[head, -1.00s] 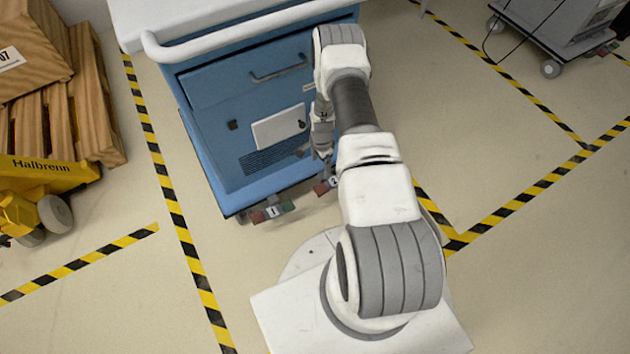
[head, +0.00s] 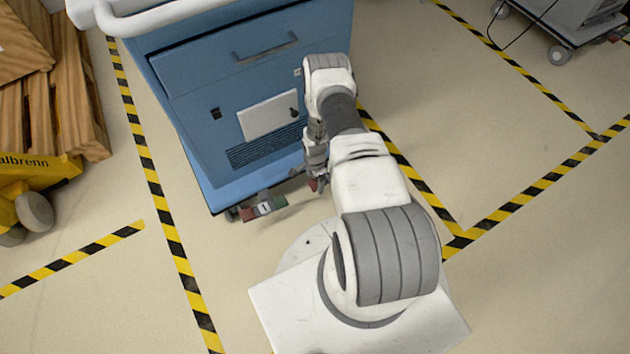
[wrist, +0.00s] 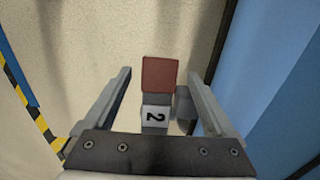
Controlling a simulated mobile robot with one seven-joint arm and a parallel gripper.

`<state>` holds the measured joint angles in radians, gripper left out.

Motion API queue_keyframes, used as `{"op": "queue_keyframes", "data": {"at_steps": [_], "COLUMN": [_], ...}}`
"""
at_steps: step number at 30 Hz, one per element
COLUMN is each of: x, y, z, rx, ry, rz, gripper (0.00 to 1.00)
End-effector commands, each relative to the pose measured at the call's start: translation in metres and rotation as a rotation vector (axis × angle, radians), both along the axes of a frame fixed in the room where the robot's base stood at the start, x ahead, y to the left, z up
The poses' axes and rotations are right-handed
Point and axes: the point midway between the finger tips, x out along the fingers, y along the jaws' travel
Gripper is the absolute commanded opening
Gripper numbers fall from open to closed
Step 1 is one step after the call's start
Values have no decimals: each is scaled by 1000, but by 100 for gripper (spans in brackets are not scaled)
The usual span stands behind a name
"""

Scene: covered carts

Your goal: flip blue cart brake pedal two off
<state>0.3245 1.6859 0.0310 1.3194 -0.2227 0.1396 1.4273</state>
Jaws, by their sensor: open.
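The blue cart (head: 215,130) stands ahead of me. Its brake pedal two (wrist: 160,75) shows in the wrist view as a red pad above a white label marked "2"; its lower end is cut off by my gripper body. In the head view the pedal is mostly hidden behind my gripper, with only a bit of red (head: 313,185) showing. My gripper (head: 317,178) is low beside the cart's bottom right corner. In the wrist view my gripper (wrist: 158,78) is open, with one finger on each side of the pedal; I cannot tell whether either touches it.
Brake pedal one (head: 263,207), with red and green ends, sticks out at the cart's lower left. A yellow pallet truck (head: 40,175) and wooden crates (head: 65,110) stand at the left. A grey cart (head: 575,20) is far right.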

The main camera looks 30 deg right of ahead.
Motion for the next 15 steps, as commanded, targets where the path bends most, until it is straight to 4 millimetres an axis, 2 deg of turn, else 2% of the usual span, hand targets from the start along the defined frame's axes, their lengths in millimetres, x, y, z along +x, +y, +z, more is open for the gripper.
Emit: {"op": "queue_keyframes", "data": {"at_steps": [1,4,14,15], "x": [-2,-5,-5,-5], "y": [1,2,3,3], "z": [-8,-14,-16,-16], "rx": [0,0,0,0], "ry": [1,1,0,0], "rz": [0,-2,-2,-2], "gripper": [90,90,90,86]}}
